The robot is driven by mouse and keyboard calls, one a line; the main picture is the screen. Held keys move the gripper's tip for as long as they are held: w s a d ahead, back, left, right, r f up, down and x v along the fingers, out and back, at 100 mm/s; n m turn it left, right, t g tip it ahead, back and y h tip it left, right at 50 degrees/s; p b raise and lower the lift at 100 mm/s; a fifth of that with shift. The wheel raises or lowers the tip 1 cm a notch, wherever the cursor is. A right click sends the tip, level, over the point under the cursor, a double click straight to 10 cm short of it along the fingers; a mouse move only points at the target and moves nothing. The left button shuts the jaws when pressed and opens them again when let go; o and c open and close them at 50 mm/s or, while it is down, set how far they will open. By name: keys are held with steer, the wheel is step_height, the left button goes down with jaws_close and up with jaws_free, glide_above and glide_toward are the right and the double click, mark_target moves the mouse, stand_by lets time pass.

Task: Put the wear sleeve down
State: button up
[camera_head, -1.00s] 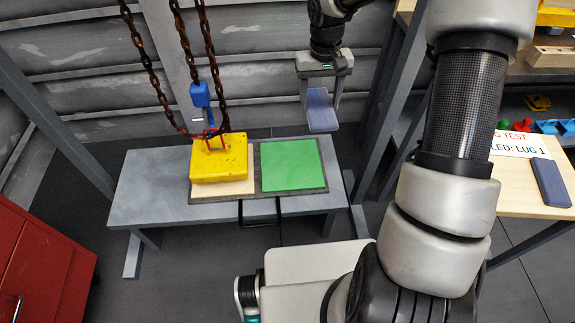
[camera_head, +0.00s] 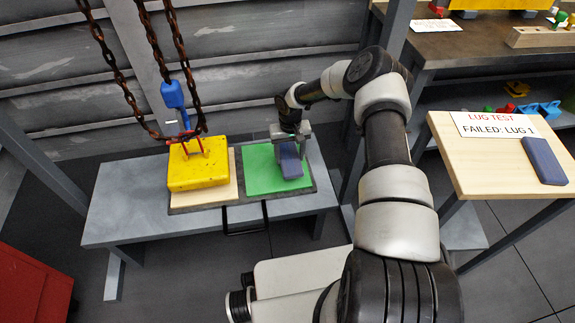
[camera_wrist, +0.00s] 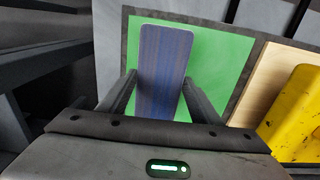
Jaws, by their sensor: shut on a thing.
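The wear sleeve (camera_head: 289,162) is a flat blue-purple block, held between the fingers of my gripper (camera_head: 290,142). In the head view it is over the right part of the green pad (camera_head: 259,174) on the grey bench. In the wrist view the sleeve (camera_wrist: 164,62) stands out between both fingers, with the green pad (camera_wrist: 217,72) behind it. My gripper (camera_wrist: 160,90) is shut on it. I cannot tell whether the sleeve touches the pad.
A yellow block (camera_head: 198,166) on a wooden board (camera_head: 221,191) is left of the green pad, with rusty chains (camera_head: 168,62) and a blue hook (camera_head: 173,95) above it. A side table (camera_head: 482,170) at right bears a sign (camera_head: 490,124) and another blue block (camera_head: 544,161).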

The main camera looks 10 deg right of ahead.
mark_target(290, 158)
steer(key=shift+f+b, duration=0.5)
steer(key=shift+f, duration=1.6)
steer(key=shift+f, duration=0.1)
steer(key=shift+f, duration=0.15)
steer(key=o, duration=1.1)
